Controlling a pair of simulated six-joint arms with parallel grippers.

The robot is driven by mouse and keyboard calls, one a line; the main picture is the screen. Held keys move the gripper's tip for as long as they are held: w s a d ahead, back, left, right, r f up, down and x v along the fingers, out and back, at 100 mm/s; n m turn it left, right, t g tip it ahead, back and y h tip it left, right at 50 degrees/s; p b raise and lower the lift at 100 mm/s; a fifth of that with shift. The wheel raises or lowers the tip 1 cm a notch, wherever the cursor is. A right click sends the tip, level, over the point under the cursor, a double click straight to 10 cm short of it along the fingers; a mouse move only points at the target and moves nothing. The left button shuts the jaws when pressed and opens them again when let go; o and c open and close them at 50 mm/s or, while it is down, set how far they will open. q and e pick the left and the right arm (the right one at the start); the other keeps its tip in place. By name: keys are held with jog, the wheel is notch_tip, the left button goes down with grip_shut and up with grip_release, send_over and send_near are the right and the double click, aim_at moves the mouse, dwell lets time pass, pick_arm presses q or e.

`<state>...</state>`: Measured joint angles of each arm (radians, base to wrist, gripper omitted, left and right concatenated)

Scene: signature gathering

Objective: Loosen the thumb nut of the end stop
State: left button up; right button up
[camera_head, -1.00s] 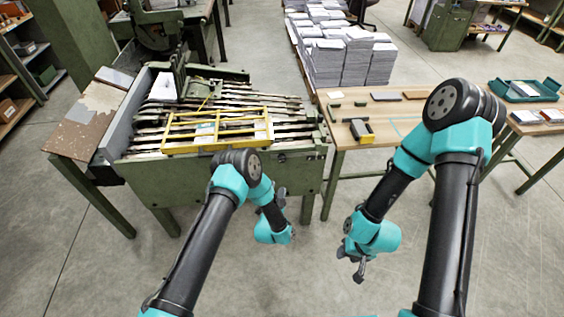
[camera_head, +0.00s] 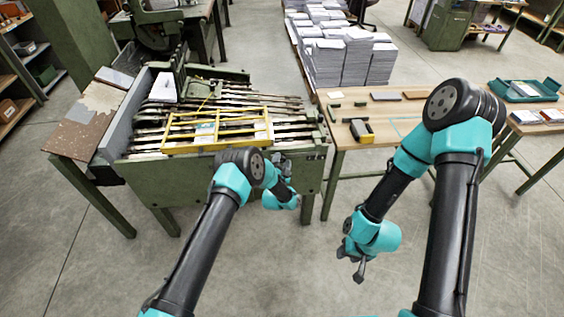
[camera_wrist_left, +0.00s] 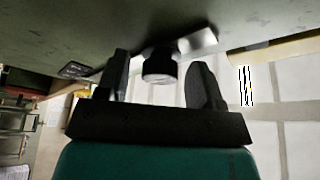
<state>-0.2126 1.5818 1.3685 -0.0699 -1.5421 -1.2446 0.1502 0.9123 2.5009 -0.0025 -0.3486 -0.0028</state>
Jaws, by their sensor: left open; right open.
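In the left wrist view, a round dark thumb nut (camera_wrist_left: 160,66) with a pale end face sticks out below the green machine body (camera_wrist_left: 90,28). A bright metal piece (camera_wrist_left: 198,42), perhaps part of the end stop, lies beside it. My left gripper (camera_wrist_left: 161,72) is open, with one finger on each side of the nut; I see gaps and cannot tell of any contact. In the head view my left gripper (camera_head: 284,170) is at the machine's front right corner, and the nut is too small or hidden to make out. My right gripper (camera_head: 358,268) hangs open and empty over the floor.
The green machine (camera_head: 295,180) carries metal bars and a yellow frame (camera_head: 217,145). A wooden table (camera_head: 390,118) with a yellow-and-black tool (camera_head: 361,130) stands to its right. Paper stacks (camera_head: 345,60) stand behind. The floor between my arms is clear.

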pick_arm(q)
jog(key=c, duration=0.9)
jog(key=shift+n, duration=0.5)
jog(key=n+t+y, duration=0.1)
jog(key=n+y, duration=0.1)
jog(key=n, duration=0.2)
jog(key=shift+n, duration=0.3)
jog(key=n+y, duration=0.1)
jog(key=n, duration=0.2)
jog(key=n+t+y, duration=0.1)
jog(key=n+y, duration=0.1)
jog(key=n, duration=0.1)
jog(key=shift+d+n+y, duration=0.1)
jog(key=shift+n+y, duration=0.2)
jog(key=n+y, duration=0.1)
jog(key=n, duration=0.2)
jog(key=n+y, duration=0.2)
jog(key=n, duration=0.1)
jog(key=shift+n, duration=0.3)
jog(key=n+g+y, duration=0.1)
jog(key=n, duration=0.2)
jog(key=n+g+y, duration=0.1)
jog(key=n+y, duration=0.1)
jog(key=n, duration=0.1)
jog(key=shift+n, duration=0.3)
